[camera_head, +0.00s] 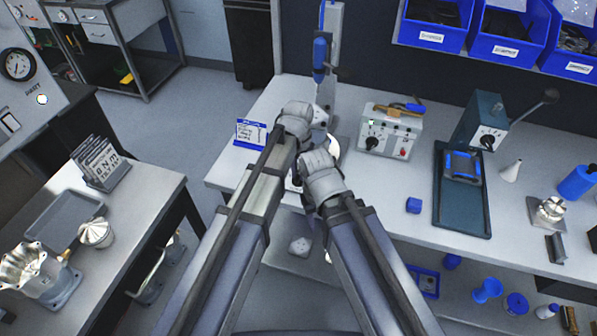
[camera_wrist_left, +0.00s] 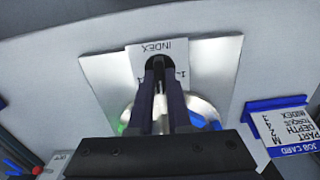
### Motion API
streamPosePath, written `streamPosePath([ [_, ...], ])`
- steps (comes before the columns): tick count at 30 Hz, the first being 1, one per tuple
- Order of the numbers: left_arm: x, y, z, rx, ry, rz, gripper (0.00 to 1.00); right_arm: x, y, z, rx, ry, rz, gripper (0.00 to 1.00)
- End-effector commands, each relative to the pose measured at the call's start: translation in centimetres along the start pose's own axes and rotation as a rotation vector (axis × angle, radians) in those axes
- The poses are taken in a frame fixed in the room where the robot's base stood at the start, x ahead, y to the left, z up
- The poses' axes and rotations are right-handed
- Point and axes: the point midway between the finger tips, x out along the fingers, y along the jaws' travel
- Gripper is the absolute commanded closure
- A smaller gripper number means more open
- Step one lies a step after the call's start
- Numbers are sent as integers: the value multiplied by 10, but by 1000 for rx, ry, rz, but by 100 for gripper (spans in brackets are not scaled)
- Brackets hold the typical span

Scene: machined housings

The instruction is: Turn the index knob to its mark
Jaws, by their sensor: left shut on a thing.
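In the left wrist view my left gripper (camera_wrist_left: 159,70) is shut on the dark index knob (camera_wrist_left: 157,62), which sits in front of a pale plate (camera_wrist_left: 136,58) lettered INDEX. The fingers cover most of the knob, so its pointer and setting cannot be read. Part of a "1" mark shows right of the fingers. A pale round disc (camera_wrist_left: 198,108) with green and blue patches lies behind the fingers. In the head view my arms cross in front of the knob and hide it. My right gripper's jaws do not show.
A job card on a blue stand (camera_head: 252,133) is left of my arms; it also shows in the left wrist view (camera_wrist_left: 290,130). A blue-handled upright (camera_head: 329,50) stands behind.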

Motion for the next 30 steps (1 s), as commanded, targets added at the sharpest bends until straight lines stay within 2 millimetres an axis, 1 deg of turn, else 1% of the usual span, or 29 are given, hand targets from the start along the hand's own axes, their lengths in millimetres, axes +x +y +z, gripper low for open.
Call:
streamPosePath([
  [6,0,0,0,160,0,0,100,0,0,0,0,0,0,50],
  [15,0,0,0,298,0,0,100,0,0,0,0,0,0,50],
  [21,0,0,0,336,0,0,100,0,0,0,0,0,0,50],
  [30,0,0,0,346,0,0,100,0,0,0,0,0,0,50],
])
